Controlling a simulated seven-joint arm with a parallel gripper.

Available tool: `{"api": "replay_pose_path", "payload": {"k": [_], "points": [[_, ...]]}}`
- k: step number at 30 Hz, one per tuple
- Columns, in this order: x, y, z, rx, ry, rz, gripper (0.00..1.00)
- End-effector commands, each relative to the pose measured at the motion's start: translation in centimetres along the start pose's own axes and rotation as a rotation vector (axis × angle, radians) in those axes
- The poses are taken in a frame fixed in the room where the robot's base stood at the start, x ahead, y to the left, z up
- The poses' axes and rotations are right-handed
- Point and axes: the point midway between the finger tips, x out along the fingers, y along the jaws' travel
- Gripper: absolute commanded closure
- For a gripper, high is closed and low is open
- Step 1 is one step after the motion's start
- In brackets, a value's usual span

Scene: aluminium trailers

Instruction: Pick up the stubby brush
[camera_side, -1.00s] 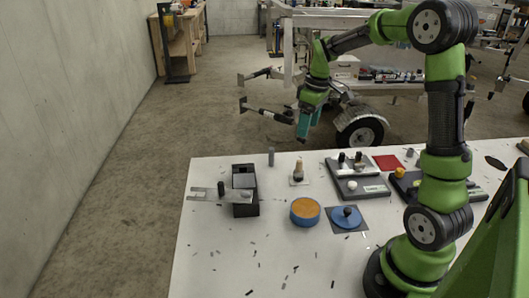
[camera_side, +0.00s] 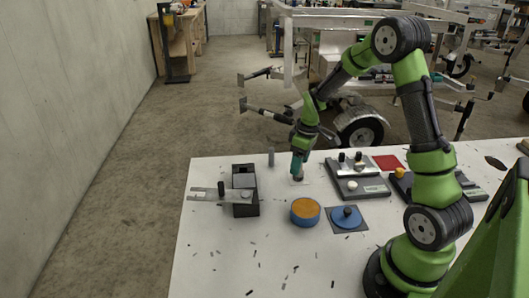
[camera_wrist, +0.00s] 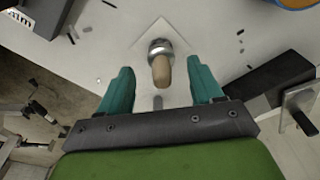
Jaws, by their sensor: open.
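The stubby brush has a tan wooden handle and a silver metal collar. In the wrist view the brush (camera_wrist: 162,67) stands on a pale square pad (camera_wrist: 150,35), between my two teal fingers. My gripper (camera_wrist: 160,78) is open, with a finger on each side of the handle and visible gaps to both. In the side view my gripper (camera_side: 298,174) points down over the pad, low above the white table (camera_side: 230,270). There the fingers largely hide the brush. I cannot tell how far the fingertips reach down the handle.
A black box (camera_side: 245,209) with a metal plate stands left of the gripper. A small grey cylinder (camera_side: 271,157) stands behind. A blue tin with an orange top (camera_side: 305,212) and a blue knobbed disc (camera_side: 346,218) are in front. A grey tray (camera_side: 374,190) lies right.

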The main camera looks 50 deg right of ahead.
Motion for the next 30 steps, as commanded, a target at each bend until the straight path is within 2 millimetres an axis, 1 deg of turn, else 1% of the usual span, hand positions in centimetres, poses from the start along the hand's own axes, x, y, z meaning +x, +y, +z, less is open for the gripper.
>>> {"api": "replay_pose_path", "payload": {"k": [1, 3, 6, 9, 15, 27, 30], "points": [[1.0, -0.2, 0.2, -0.001, -0.005, -0.004, 0.35], [2.0, -0.3, 0.2, 0.0, -0.004, -0.004, 0.35], [3.1, -0.3, 0.1, -0.001, -0.003, -0.002, 0.35], [3.5, -0.3, 0.1, 0.0, -0.002, -0.002, 0.35], [3.5, -0.2, 0.1, 0.0, 0.0, -0.001, 0.35], [3.5, -0.2, 0.1, 0.0, -0.001, -0.001, 0.95], [3.5, -0.2, 0.1, 0.0, -0.001, -0.001, 0.95]]}}
